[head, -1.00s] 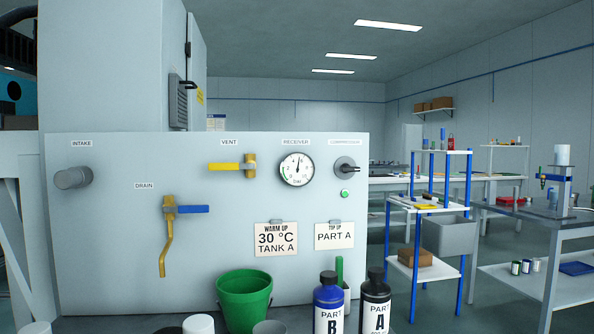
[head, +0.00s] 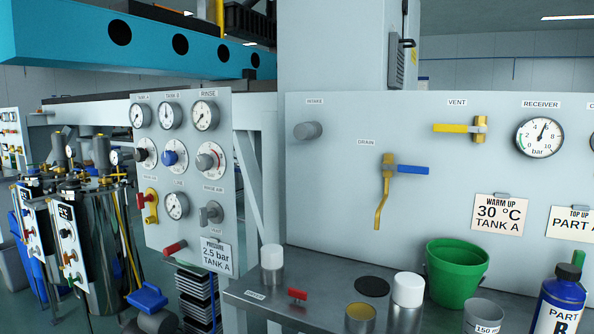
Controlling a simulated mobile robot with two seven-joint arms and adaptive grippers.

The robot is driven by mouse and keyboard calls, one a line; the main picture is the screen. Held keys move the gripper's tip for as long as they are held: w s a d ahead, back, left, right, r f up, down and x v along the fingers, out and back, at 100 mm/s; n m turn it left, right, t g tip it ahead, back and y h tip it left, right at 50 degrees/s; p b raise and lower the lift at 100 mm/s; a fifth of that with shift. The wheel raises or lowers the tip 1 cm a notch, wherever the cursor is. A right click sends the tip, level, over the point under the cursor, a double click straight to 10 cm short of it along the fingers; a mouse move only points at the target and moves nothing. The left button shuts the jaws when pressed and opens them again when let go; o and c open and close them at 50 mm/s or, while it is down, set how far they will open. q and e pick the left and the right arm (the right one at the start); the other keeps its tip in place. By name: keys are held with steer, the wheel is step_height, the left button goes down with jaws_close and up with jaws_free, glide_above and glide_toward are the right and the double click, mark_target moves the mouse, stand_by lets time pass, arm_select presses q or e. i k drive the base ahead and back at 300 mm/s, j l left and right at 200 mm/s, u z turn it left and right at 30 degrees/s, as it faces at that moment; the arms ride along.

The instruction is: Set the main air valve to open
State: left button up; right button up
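A grey panel (head: 187,120) with gauges and knobs stands left of centre in the head view. At its left edge is a valve with a red handle and yellow body (head: 147,203); the small label above it is too blurred to read for certain. The red handle looks roughly level. No part visibly labelled main air can be read. Neither gripper is in view.
Right of it, a larger panel (head: 330,205) carries a yellow VENT lever (head: 455,128) and a blue-handled DRAIN valve (head: 410,170). A metal bench (head: 330,315) below holds a green bucket (head: 455,275), cups and bottles. Steel tanks (head: 105,245) stand at the left.

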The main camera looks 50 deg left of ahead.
mark_target(140, 198)
steer(key=u, duration=2.25)
